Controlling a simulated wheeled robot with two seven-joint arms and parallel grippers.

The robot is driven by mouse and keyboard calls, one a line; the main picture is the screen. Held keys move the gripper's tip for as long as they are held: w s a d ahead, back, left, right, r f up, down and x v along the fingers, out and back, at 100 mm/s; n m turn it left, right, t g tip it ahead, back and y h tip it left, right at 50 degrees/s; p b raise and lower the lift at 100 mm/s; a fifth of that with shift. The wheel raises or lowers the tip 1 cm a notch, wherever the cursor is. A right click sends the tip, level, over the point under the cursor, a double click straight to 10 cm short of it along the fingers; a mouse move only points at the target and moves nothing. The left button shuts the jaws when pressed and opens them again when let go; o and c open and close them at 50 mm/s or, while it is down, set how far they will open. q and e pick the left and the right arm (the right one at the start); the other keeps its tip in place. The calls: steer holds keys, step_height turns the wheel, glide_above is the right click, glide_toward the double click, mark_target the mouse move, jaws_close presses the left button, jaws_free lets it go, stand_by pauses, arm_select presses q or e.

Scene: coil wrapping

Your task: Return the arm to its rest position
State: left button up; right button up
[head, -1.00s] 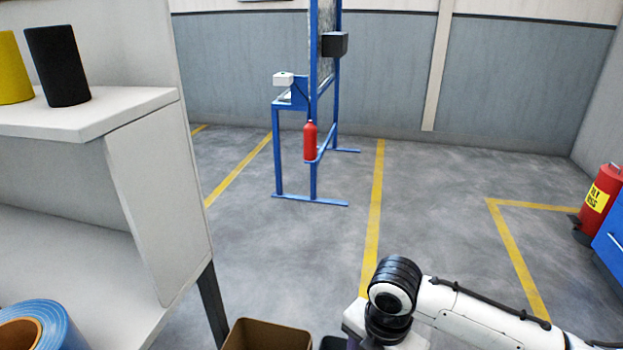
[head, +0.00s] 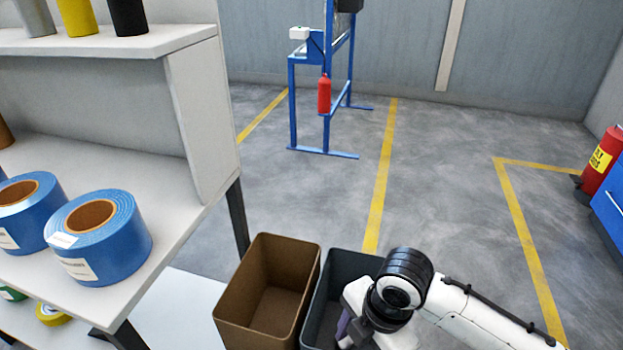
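My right arm (head: 470,315) comes in from the lower right, bent at a black joint, with its end over the dark grey bin. The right gripper is at or beyond the bottom edge, and its fingers cannot be made out. A small purple patch shows beside the arm's end at the bin, too little to identify. My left arm and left gripper are not in view. Blue coils of tape (head: 97,238) lie on the white shelf at the left, clear of the arm.
A brown bin (head: 268,290) and the dark grey bin (head: 350,264) stand side by side beside the shelf unit (head: 200,120). A blue frame with a red bottle (head: 324,94) stands farther back. The floor between is open.

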steer(key=s+a+m+t+y, duration=0.2)
steer(key=s+m, duration=0.4)
steer(key=m, duration=0.3)
steer(key=s+d+f+m+t+h, duration=0.1)
steer(key=s+d+m+h, duration=0.1)
steer(key=s+d+m, duration=0.4)
steer(key=s+d+f+m+h, duration=0.1)
steer(key=s+d+f+m, duration=0.1)
steer(key=d+m, duration=0.65)
steer(key=w+a+f+t+y, duration=0.1)
steer(key=w+a+f+t, duration=0.1)
steer(key=f, duration=0.2)
steer(key=w+a+f+n+t, duration=0.1)
steer(key=w+a+f+t, duration=0.1)
steer(key=f, duration=0.3)
steer(key=shift+a+f+t+y, duration=0.2)
steer(key=shift+f+t+y, duration=0.1)
steer(key=shift+y, duration=0.1)
steer(key=shift+a+f+n+t, duration=0.2)
steer(key=shift+a+n+t, duration=0.05)
steer(key=shift+a+t, duration=0.05)
